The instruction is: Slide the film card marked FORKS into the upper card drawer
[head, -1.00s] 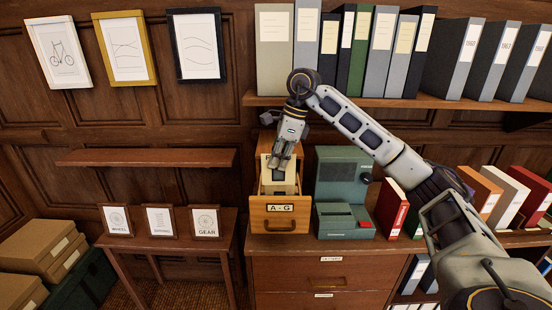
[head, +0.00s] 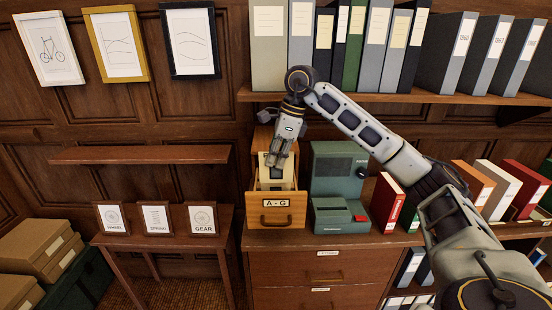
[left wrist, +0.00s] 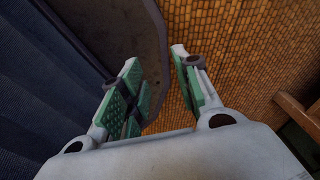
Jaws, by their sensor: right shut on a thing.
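My right gripper (head: 274,164) is shut on a pale film card (head: 266,184) with a dark window, directly over the open drawer marked A - G (head: 277,221). The card is upright, and its lower part is hidden behind the drawer front. Its marking is too small to read. I cannot tell the held card clearly from any card behind it. The drawer is pulled out of a small wooden card cabinet (head: 262,142). My left gripper (left wrist: 158,66) shows only in the left wrist view, open and empty above the floor.
A green machine (head: 338,185) and a red binder (head: 386,203) stand right of the drawer on the wooden cabinet (head: 322,267). A shelf of binders (head: 400,95) is above. Left are an empty wall shelf (head: 140,155) and a small table (head: 165,238) with framed cards.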

